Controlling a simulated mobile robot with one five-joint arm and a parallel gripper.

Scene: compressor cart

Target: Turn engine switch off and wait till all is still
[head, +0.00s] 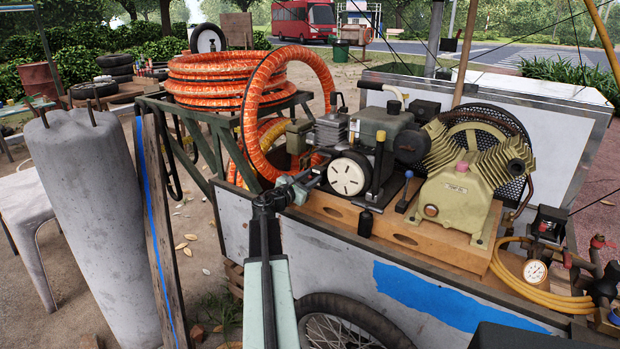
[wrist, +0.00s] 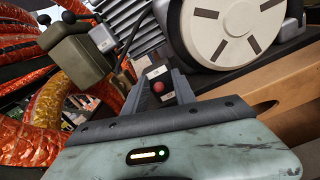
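The engine (head: 380,135) sits on the cart with its round white slotted cover (head: 347,176) facing me. In the wrist view this cover (wrist: 232,28) fills the top right. A small box with a red button (wrist: 158,87) and a pale label, which looks like the engine switch, shows just beyond my fingers. My gripper (head: 308,183) is at the engine's left side, left of the cover. In the wrist view my gripper (wrist: 160,92) has its two grey fingers apart, with the red button seen between them. I cannot tell if they touch it. The switch is not clear in the head view.
Coiled orange hose (head: 225,80) hangs at the left of the engine. The tan compressor pump (head: 455,195) stands right of it on a wooden base (head: 400,235). A concrete post (head: 95,215) stands at the left. A pressure gauge (head: 535,271) is at the right.

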